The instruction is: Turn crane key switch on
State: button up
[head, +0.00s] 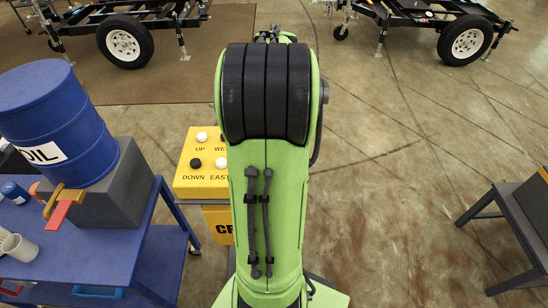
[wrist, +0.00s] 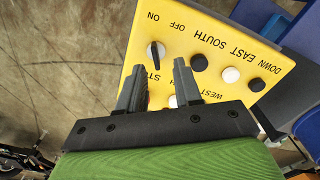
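The yellow crane control box (wrist: 200,30) fills the upper middle of the wrist view, its labels upside down or tilted. A dark, elongated knob (wrist: 155,52), apparently the key switch, stands on it near the ON and OFF labels. My gripper (wrist: 159,68) is open, its two dark fingers apart with nothing between them. In the wrist view the knob appears just beyond and between the fingertips; I cannot tell the remaining distance. In the head view the control box (head: 188,182) shows left of my green arm, which hides its right side, the knob and my gripper.
Black and white buttons (wrist: 230,75) sit beside the knob on the panel. A blue cart (head: 160,240) with a blue oil drum (head: 60,115) stands left of the box. A dark table (head: 525,215) is at the right. Trailers stand at the back; open floor lies between.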

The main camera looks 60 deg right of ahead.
notch_tip(320, 180, down, 6)
jog(key=shift+f+b, duration=0.2)
jog(key=shift+b, duration=0.3)
jog(key=shift+s+d, duration=0.1)
grip_shut()
